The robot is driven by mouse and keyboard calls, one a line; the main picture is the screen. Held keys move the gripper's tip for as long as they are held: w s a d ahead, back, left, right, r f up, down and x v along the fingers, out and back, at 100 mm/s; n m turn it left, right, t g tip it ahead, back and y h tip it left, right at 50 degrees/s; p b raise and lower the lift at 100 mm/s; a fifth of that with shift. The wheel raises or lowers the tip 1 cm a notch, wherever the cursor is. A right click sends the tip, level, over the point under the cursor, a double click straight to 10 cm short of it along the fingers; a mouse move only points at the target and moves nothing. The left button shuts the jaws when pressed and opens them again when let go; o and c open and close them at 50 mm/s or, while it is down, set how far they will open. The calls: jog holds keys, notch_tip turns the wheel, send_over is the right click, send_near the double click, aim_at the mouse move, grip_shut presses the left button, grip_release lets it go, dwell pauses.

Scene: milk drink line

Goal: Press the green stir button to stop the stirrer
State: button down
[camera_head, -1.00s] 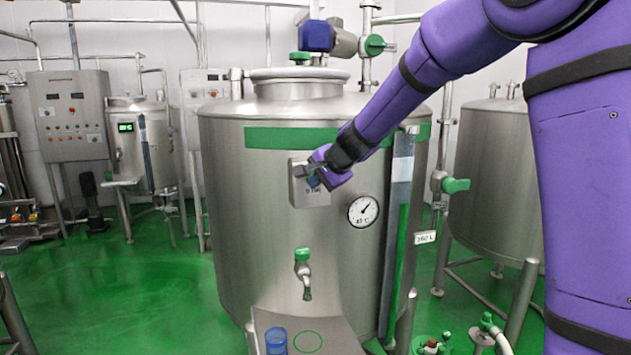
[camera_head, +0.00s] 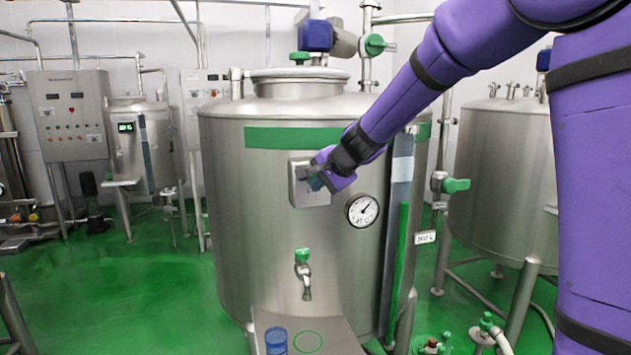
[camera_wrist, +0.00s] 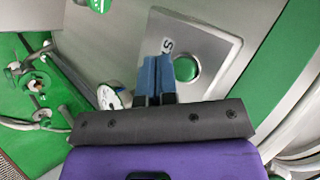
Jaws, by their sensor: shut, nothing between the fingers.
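The green stir button (camera_wrist: 186,69) is a round domed button on a grey metal box, seen in the wrist view just right of my fingertips. The box (camera_head: 299,186) is fixed to the front of the big steel tank (camera_head: 250,190). In the wrist view the box's plate (camera_wrist: 215,50) shows part of a printed label, mostly hidden by my fingers. My gripper (camera_wrist: 158,62) is shut and empty, its two blue fingers side by side in front of the plate. In the head view my gripper (camera_head: 314,181) covers the button. I cannot tell whether the fingertips touch the plate.
A round dial gauge (camera_head: 363,210) sits right of and below the box. A green-topped tap (camera_head: 303,270) is lower on the tank, above a shelf (camera_head: 337,333) with a blue cup (camera_head: 276,340). A sight tube (camera_head: 397,230) runs down the tank's right side.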

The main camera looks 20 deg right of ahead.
jog(key=shift+s, duration=2.8)
